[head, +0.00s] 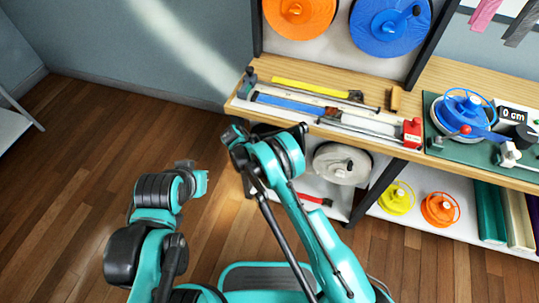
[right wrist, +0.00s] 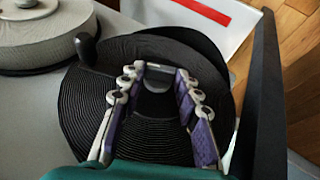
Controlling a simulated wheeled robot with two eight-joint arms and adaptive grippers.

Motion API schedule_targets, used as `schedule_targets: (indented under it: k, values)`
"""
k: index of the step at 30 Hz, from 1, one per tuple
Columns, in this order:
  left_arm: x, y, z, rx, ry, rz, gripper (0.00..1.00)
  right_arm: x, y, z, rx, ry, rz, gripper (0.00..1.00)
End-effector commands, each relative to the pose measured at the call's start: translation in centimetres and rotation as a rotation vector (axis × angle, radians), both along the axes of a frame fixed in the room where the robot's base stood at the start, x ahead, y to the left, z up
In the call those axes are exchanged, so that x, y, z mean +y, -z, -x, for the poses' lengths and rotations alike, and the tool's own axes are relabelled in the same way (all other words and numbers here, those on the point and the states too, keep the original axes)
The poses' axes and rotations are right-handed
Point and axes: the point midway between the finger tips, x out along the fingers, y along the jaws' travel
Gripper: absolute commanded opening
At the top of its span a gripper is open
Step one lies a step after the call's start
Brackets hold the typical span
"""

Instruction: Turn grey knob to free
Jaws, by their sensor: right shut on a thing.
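My right gripper (right wrist: 157,72) reaches under the bench and is shut on a small dark grey knob (right wrist: 155,85) at the middle of a black coiled strap reel (right wrist: 105,115). Its purple pads stand on both sides of the knob, mostly covering it. In the head view my own arm hides these fingers and most of that reel.
The wooden bench (head: 440,78) carries a tray with yellow and blue bars, a red block (head: 412,132) and a green winder with a blue wheel and a "0 cm" display. A dark upright post (right wrist: 262,95) stands close right of my right gripper. Yellow and orange reels sit below.

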Motion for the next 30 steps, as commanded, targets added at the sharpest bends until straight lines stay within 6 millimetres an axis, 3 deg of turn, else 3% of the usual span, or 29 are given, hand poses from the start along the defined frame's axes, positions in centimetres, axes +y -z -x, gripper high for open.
schedule_targets:
  k: [10,25,26,27,28,30]
  values:
    - [0.0,0.0,0.0,0.0,0.0,0.0,0.0,0.39,0.26,-0.11,0.045,-0.001,0.135,0.04]
    - [0.0,0.01,0.0,0.0,0.0,0.0,0.0,0.41,0.3,-0.1,0.053,-0.002,0.155,0.04]
    - [0.0,0.01,0.01,0.0,0.0,0.0,0.0,0.41,0.3,-0.1,0.053,-0.002,0.155,0.35]
    - [0.0,0.0,0.0,0.0,0.0,0.0,0.0,0.41,0.3,-0.1,0.053,-0.002,0.155,0.46]
    - [0.0,0.01,-0.01,0.0,0.0,0.0,0.0,0.41,0.3,-0.1,0.053,-0.002,0.155,0.53]
    - [0.0,0.01,-0.01,0.0,0.0,0.0,0.0,0.4,0.29,-0.11,0.051,-0.001,0.155,0.53]
